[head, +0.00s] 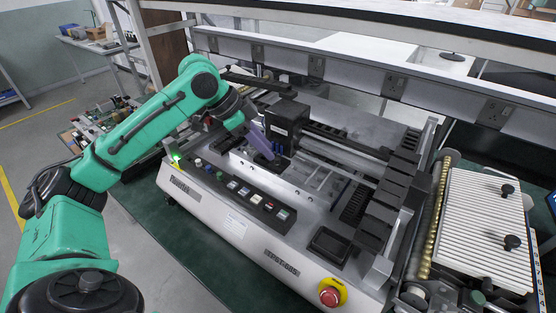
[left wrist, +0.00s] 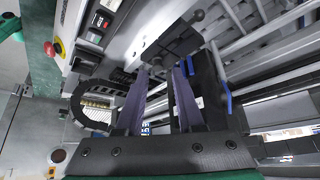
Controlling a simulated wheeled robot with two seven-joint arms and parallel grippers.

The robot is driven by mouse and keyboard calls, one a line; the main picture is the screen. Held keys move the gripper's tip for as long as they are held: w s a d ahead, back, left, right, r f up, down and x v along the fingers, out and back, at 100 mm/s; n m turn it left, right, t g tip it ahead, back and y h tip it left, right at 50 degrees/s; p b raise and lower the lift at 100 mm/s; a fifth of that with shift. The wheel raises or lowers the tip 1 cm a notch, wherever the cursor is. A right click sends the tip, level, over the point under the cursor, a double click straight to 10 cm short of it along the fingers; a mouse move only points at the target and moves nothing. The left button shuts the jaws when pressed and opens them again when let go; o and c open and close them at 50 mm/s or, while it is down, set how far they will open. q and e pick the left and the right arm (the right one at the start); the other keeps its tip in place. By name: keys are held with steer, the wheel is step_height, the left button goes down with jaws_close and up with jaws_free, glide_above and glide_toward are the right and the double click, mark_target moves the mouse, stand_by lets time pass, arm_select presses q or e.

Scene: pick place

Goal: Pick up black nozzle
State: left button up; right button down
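My left gripper (head: 270,156) reaches down over the grey machine in the head view. Its two purple fingers also show in the left wrist view (left wrist: 161,69), set apart with a gap between them and nothing clearly held. A dark piece with a rounded knob, perhaps the black nozzle (left wrist: 172,44), lies just beyond the fingertips in the left wrist view. In the head view a small dark piece sits at the fingertips, partly hidden by them, and I cannot tell whether they touch it. My right gripper is not in view.
A black block with blue parts (head: 286,118) stands close right of the left gripper. Black rails and stepped blocks (head: 385,195) fill the machine's right side. Buttons line its front panel (head: 240,190), with a red stop button (head: 329,297). A beam (head: 360,72) with sockets runs behind.

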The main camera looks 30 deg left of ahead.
mark_target(277, 159)
arm_select(q)
steer(key=shift+p+x, duration=0.3)
steer(key=shift+x, duration=1.6)
steer(key=shift+s+d+r, duration=0.1)
steer(key=shift+s+d, duration=0.05)
jaws_close()
